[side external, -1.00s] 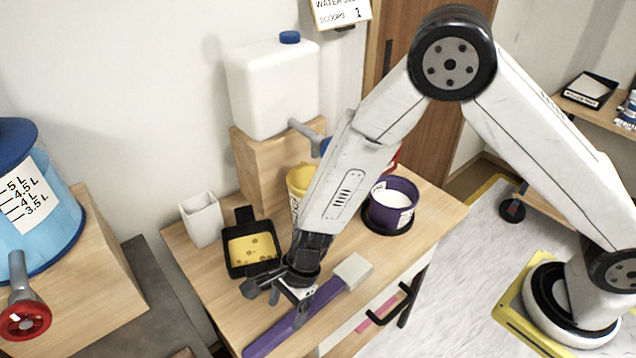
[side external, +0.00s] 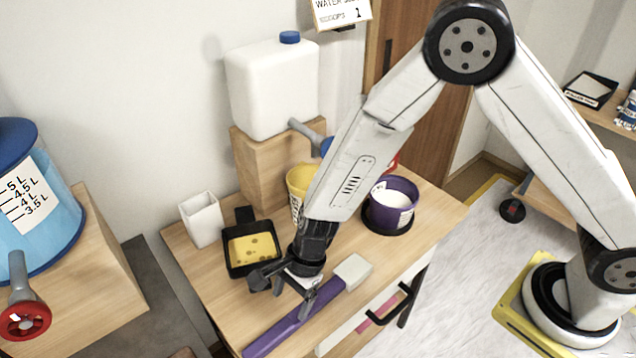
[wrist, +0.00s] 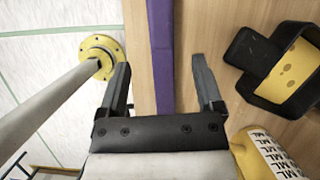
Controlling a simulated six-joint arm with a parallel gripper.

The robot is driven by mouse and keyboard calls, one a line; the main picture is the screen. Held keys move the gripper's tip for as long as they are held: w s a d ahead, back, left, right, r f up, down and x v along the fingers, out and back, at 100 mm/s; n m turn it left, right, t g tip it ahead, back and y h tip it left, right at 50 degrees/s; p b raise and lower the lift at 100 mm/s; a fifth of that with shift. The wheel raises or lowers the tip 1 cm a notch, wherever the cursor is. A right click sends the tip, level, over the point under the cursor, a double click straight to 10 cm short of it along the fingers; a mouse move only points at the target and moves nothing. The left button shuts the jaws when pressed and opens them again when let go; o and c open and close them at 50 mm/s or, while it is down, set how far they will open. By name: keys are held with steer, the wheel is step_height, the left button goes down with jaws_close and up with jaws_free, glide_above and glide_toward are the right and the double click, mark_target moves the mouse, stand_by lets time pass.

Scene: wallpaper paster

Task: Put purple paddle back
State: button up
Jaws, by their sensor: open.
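The purple paddle (side external: 285,330) lies flat on the wooden table along its front edge. Its long purple part runs from the lower left to a pale block-shaped end (side external: 353,271) at the right. My gripper (side external: 285,293) is open above the purple part. In the wrist view my gripper (wrist: 158,65) has a finger on each side of the purple strip (wrist: 161,25), with gaps between strip and fingers. The strip is closer to the left finger. Whether the fingertips reach down beside the paddle cannot be told.
On the table (side external: 205,290) are a black tray with a yellow sponge (side external: 250,250), a white cup (side external: 201,220), a yellow container (side external: 298,185) and a purple bucket (side external: 392,204) with white contents. A white jug (side external: 272,90) stands on a wooden block. A black drawer handle (side external: 395,305) is at the front.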

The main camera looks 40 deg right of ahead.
steer(key=s+d+r+n+t+h, duration=0.1)
steer(key=d+r+n, duration=0.3)
steer(key=d, duration=0.4)
steer(key=s+d+r+n+t+h, duration=0.1)
steer(key=s+d+r+n+h, duration=0.1)
steer(key=d+r+n, duration=0.3)
steer(key=s+d+r+n+h, duration=0.1)
steer(key=s+d+r+n, duration=0.2)
steer(key=d, duration=0.9)
step_height(320, 180, up, 2)
steer(key=n, duration=0.4)
steer(key=shift+s+d+r+n+t, duration=0.2)
steer(key=shift+n+t, duration=0.1)
steer(key=shift+t, duration=0.1)
